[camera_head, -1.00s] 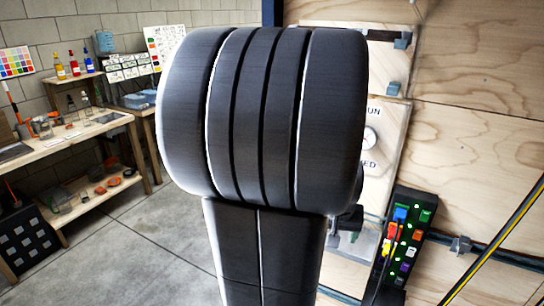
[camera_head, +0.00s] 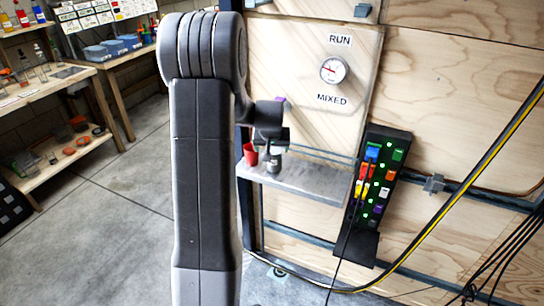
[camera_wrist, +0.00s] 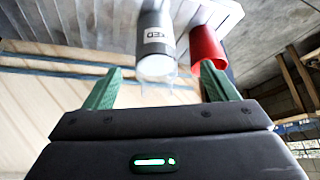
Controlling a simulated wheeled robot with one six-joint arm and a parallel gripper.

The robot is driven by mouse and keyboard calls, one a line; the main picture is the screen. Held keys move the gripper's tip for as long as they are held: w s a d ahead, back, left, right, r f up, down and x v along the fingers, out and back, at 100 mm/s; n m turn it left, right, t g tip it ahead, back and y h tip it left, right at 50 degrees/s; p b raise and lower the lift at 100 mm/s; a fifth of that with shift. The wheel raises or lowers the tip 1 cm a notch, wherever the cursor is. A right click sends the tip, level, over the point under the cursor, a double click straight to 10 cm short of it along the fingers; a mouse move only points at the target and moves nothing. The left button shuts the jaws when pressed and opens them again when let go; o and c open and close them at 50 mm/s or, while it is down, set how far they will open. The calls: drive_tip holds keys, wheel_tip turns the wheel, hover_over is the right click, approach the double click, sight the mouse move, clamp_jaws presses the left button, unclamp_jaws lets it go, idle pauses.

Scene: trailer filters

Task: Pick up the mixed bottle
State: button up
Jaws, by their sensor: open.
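The mixed bottle (camera_wrist: 156,42) is a grey-and-clear cylinder with a pale label reading "ED", part of the word being out of sight. It shows upside down in the wrist view. My gripper (camera_wrist: 162,70) has its two green fingers apart, one on each side of the bottle's end, with no visible contact. In the head view the bottle (camera_head: 273,163) stands on a grey shelf (camera_head: 320,184), just below my dark wrist, and is partly hidden by it.
A red cup (camera_head: 250,154) stands beside the bottle on the shelf; in the wrist view it (camera_wrist: 207,48) is close to my right finger. A panel with a gauge (camera_head: 333,70) rises behind. A black rack with coloured modules (camera_head: 378,190) hangs to the right.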

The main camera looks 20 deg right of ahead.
sight(274, 155)
drive_tip(key=shift+d+p+x, duration=0.15)
drive_tip(key=shift+p+x, duration=0.25)
drive_tip(key=shift+x, duration=1.5)
drive_tip(key=shift+d+p+x, duration=0.15)
drive_tip(key=shift+p+x, duration=0.2)
drive_tip(key=shift+x, duration=1.55)
drive_tip(key=shift+s, duration=0.15)
drive_tip(key=c, duration=1.3)
drive_tip(key=shift+r, duration=0.15)
